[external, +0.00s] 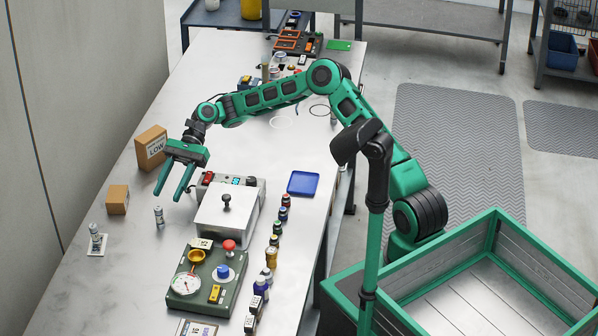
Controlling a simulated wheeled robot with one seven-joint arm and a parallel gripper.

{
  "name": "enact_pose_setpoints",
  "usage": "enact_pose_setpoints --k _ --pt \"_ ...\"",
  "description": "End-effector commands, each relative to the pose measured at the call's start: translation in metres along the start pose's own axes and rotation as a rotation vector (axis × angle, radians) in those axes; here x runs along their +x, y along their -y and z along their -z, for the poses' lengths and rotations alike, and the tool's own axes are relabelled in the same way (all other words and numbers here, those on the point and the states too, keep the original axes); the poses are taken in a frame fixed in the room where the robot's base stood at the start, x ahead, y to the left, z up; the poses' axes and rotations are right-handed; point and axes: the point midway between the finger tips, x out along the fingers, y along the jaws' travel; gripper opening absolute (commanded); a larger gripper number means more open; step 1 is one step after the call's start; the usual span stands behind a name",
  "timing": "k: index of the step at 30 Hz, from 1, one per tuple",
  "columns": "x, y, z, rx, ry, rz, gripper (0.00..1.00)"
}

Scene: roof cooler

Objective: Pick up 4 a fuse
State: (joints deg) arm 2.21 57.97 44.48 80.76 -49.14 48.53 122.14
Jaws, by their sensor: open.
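My gripper (171,196) is open and empty, its two green fingers pointing down over the left part of the metal bench. A small pale cylinder (159,216) with darker markings, which may be a fuse, stands upright on the bench just below the fingertips in the picture. A similar cylinder (96,232) stands on a small white pad (96,249) further left. The markings on both are too small to read, so I cannot tell which is the 4 A fuse.
A cardboard box marked LOW (150,149) and a smaller box (117,199) stand left of my gripper. A lidded metal unit (223,218), a green panel with a gauge (206,280), a row of small bottles (270,258) and a blue tray (303,184) lie to the right.

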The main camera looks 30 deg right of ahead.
Motion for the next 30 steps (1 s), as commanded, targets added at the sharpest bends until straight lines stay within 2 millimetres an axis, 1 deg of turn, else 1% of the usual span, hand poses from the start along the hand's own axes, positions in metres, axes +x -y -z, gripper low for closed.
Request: enact_pose_setpoints --k 1,3,5,12,15,20,22,30 --pt "0.005 0.0 0.011 0.001 -0.001 0.0 0.42" --pt "0.01 0.0 0.019 -0.001 -0.001 -0.001 0.42" --pt "0.015 0.0 0.022 -0.003 0.0 -0.001 0.42" --pt "0.05 0.0 0.022 -0.003 -0.001 -0.002 0.42" --pt "0.06 0.001 0.023 -0.002 -0.001 -0.001 0.42" --pt "0.068 0.001 0.022 -0.002 0.0 0.001 0.42" --pt "0.074 0.002 0.022 -0.003 -0.001 -0.001 0.42" --pt "0.11 0.007 0.02 -0.003 0.0 -0.001 0.42"
